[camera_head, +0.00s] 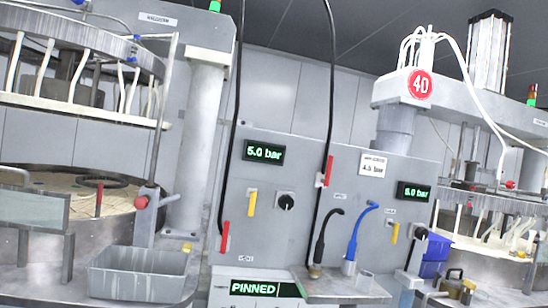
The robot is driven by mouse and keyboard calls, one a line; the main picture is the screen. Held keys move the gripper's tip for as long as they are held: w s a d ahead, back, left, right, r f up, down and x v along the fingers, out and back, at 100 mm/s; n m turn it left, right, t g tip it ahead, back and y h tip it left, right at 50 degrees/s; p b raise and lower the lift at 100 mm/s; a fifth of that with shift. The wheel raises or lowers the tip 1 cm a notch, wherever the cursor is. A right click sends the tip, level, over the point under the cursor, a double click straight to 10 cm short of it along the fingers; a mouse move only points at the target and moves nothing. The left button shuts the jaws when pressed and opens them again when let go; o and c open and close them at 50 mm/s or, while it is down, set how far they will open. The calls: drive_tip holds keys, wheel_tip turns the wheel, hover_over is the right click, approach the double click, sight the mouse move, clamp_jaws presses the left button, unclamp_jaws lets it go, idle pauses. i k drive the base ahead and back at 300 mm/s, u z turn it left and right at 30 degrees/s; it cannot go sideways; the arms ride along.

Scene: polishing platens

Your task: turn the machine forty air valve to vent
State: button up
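A red round sign reading 40 (420,84) is on the white machine head at the upper right. A grey panel (300,150) stands left of it. Its right part, nearest that machine, has a 5.0 bar display (413,191), a yellow lever (395,232) and a black knob (420,233). Its left part has another 5.0 bar display (264,152), a yellow lever (252,202) and a black knob (286,201). Red levers are at the panel's lower left (225,236) and upper middle (328,171). The small labels are unreadable, so I cannot tell which is the air valve. My gripper is not in view.
A PINNED display (255,288) is below. A grey bin (138,272) stands lower left, a blue bin (436,256) lower right. Another machine fills the left.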

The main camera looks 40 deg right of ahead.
sight(327, 182)
drive_tip(key=z, duration=0.35)
drive_tip(key=i, duration=1.1)
drive_tip(key=z, duration=0.75)
drive_tip(key=k, duration=0.75)
drive_tip(key=z, duration=0.15)
drive_tip(key=i, duration=0.85)
drive_tip(key=u, duration=0.05)
